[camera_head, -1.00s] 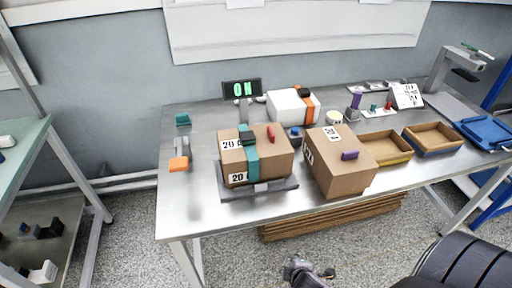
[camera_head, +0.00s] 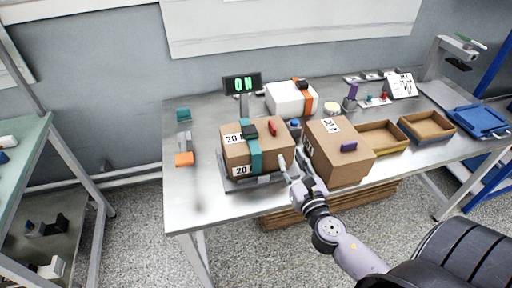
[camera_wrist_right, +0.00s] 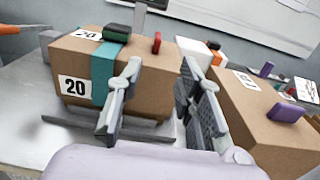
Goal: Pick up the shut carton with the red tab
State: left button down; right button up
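The carton with the red tab (camera_head: 252,156) is a brown box with a teal strap and "20" labels, sitting on a grey platform (camera_head: 237,184) with its top closed. Its red tab (camera_head: 272,128) stands on top; the carton also shows in the right wrist view (camera_wrist_right: 151,85). My right gripper (camera_head: 289,168) is at the carton's front right corner, between it and a second carton with a purple tab (camera_head: 342,165). In the wrist view the gripper's fingers (camera_wrist_right: 160,105) are apart, with the red-tab carton's right part behind the gap. Contact cannot be told. My left gripper is not in view.
A display reading "ON" (camera_head: 242,84) and a white box with an orange band (camera_head: 285,98) stand behind. Two open trays (camera_head: 381,151) (camera_head: 425,139) and a blue tray (camera_head: 478,121) lie to the right. The table's front left (camera_head: 200,205) is clear.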

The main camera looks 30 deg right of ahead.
aim_at(275, 130)
jog(key=p+x, duration=0.2)
jog(key=x, duration=0.8)
jog(key=shift+d, duration=0.1)
jog(key=shift+a+x, duration=0.2)
jog(key=shift+x, duration=2.95)
jog(key=shift+f, duration=0.1)
jog(key=shift+c, duration=0.4)
grip_shut()
